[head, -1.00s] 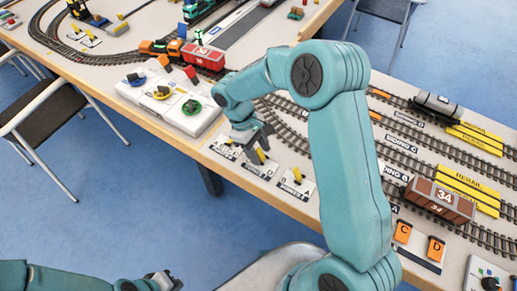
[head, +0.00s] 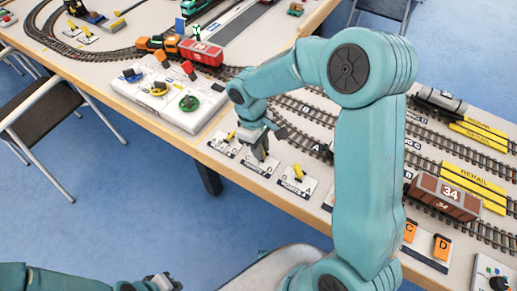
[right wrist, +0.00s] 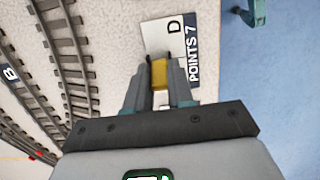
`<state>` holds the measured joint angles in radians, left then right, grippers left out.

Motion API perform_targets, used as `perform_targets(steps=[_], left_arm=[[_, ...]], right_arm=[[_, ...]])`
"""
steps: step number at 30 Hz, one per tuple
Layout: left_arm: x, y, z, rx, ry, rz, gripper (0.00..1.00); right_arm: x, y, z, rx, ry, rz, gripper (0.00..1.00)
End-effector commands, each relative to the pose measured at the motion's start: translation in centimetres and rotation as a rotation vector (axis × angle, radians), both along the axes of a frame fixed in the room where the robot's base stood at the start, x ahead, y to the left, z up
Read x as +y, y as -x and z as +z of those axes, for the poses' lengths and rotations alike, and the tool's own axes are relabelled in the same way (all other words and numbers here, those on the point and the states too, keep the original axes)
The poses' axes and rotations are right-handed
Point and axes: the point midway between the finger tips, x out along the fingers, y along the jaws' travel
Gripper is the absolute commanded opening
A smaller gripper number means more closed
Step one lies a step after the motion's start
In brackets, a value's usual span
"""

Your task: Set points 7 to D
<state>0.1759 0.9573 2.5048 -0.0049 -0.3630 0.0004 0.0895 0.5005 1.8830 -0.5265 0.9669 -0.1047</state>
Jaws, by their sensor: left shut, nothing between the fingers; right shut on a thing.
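The points 7 plate (right wrist: 176,45) is white with a dark "POINTS 7" strip and a letter D at its far end in the right wrist view. Its yellow lever (right wrist: 159,74) stands between the fingers of my right gripper (head: 262,151), which is shut on it. The fingers hide the near part of the plate and the lever's base, so I cannot tell its exact tilt. In the head view this is the middle plate (head: 252,168) of three at the table's front edge. My left gripper (head: 162,283) is shut and empty, low at the left, away from the table.
Similar lever plates stand on either side, one to the left (head: 222,146) and one to the right (head: 297,184). A white control box (head: 160,98) with coloured knobs lies further left. Tracks run behind, with a brown wagon (head: 443,197) at the right.

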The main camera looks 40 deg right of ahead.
Motion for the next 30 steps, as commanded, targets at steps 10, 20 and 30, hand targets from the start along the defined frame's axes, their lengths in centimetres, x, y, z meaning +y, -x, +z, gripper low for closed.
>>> perform_targets(steps=[10, 20, 30], left_arm=[[0.0, 0.0, -5.4, 0.0, 0.0, 0.0, 0.0], [0.0, 0.0, -10.2, 0.0, 0.0, 0.0, 0.0], [0.0, 0.0, -14.1, 0.0, 0.0, 0.0, 0.0]], right_arm=[[-0.7, 1.3, -0.5, -0.305, -0.121, -0.004, 0.0], [-1.1, 2.2, -0.9, -0.551, -0.221, -0.006, 0.0], [-1.3, 2.7, -0.8, -0.691, -0.28, -0.002, 0.0]])
